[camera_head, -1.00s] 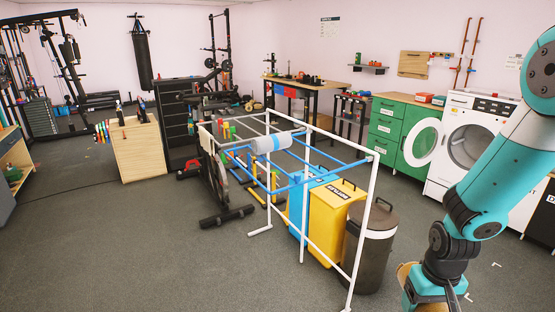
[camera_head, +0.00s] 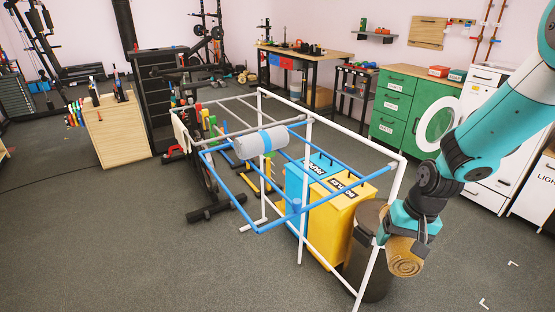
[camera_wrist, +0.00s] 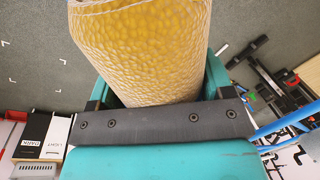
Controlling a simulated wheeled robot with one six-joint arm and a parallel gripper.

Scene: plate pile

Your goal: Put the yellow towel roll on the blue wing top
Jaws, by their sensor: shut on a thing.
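My gripper (camera_head: 408,232) is shut on the yellow towel roll (camera_head: 404,260). The roll has a spiral end and hangs right of the drying rack, in front of the dark bin. Part of the blue tubing (camera_wrist: 285,128) shows at the right in the wrist view.
A light grey roll with a blue band (camera_head: 248,146) lies on the rack's far part. A yellow bin (camera_head: 335,222), a blue bin (camera_head: 296,183) and a dark bin (camera_head: 368,235) stand under or beside the rack. Floor in front is clear.

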